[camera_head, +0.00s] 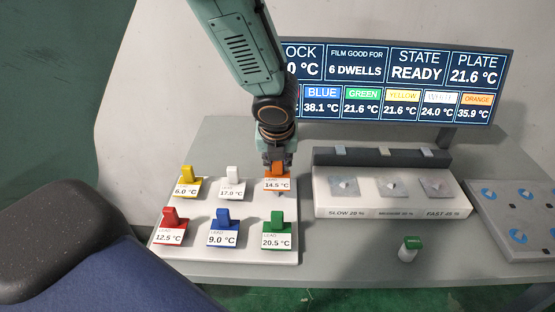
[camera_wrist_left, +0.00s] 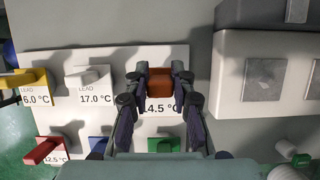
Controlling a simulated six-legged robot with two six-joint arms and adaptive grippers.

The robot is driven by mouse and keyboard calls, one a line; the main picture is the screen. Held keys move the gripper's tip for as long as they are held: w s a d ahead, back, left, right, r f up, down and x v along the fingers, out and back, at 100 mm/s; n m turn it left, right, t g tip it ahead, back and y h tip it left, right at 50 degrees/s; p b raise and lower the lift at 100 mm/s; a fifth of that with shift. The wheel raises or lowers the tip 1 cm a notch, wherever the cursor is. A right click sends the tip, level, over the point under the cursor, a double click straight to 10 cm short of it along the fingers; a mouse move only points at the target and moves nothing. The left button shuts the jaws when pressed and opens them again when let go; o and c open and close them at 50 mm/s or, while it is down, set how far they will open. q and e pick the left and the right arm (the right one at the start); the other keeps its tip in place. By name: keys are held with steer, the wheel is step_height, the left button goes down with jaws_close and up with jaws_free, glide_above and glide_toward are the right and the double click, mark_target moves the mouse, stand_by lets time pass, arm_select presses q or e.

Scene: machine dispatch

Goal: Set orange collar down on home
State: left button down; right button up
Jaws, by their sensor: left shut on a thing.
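The orange collar (camera_head: 277,172) is at the back right spot of the white board (camera_head: 287,215), above a 14.5 °C label. My left gripper (camera_head: 278,161) reaches down from above with its fingers shut on the orange collar's upright part. In the left wrist view, the fingers (camera_wrist_left: 162,75) stand on either side of the orange collar (camera_wrist_left: 160,86) and partly cover its label. I cannot tell whether the collar touches the board or hangs just above it. My right gripper is not in view.
Yellow (camera_head: 187,174), white (camera_head: 232,174), red (camera_head: 170,217), blue (camera_head: 223,218) and green (camera_head: 278,221) collars stand on the same board. A grey-white station (camera_head: 390,205) stands to the right. A small green-topped cylinder (camera_head: 410,248) stands in front of it. A screen (camera_head: 400,85) is behind.

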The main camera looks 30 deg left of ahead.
arm_select(q)
steer(key=shift+w+d+f, duration=0.15)
steer(key=shift+f, duration=0.35)
steer(key=shift+w+f+b, duration=0.25)
steer(key=shift+f+b, duration=0.1)
steer(key=shift+b, duration=0.05)
steer(key=shift+s+r, duration=0.2)
steer(key=shift+s, duration=0.1)
steer(key=shift+w+f, duration=0.1)
steer(key=shift+f, duration=0.05)
steer(key=shift+w+f, duration=0.2)
steer(key=shift+f, duration=0.05)
steer(key=shift+s+f+b, duration=0.15)
steer(key=shift+b, duration=0.15)
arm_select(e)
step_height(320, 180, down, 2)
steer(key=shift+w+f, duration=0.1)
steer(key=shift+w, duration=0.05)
arm_select(q)
steer(key=shift+s, duration=0.1)
steer(key=shift+f, duration=0.1)
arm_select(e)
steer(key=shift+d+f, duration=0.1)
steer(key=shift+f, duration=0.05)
